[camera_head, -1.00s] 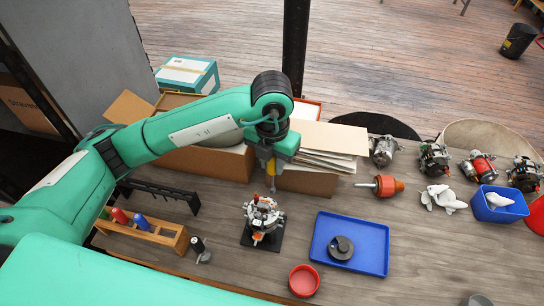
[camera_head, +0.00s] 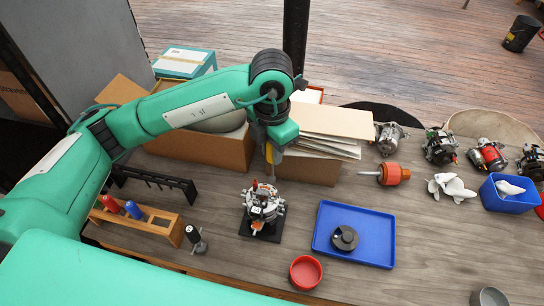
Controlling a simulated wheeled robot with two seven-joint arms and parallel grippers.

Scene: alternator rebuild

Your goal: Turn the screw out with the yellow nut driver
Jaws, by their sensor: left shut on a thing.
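The alternator (camera_head: 261,206) sits on a dark square stand in the middle of the bench, its open end up with metal and orange parts showing. The screw is too small to make out. My right gripper is not in view.
A blue tray (camera_head: 325,241) with a dark round part (camera_head: 344,238) and a red dish (camera_head: 306,272) are to the right. A wooden tool rack (camera_head: 160,226) with red and blue handles stands left. Cardboard boxes (camera_head: 306,168) stand close behind; several alternators line the back right.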

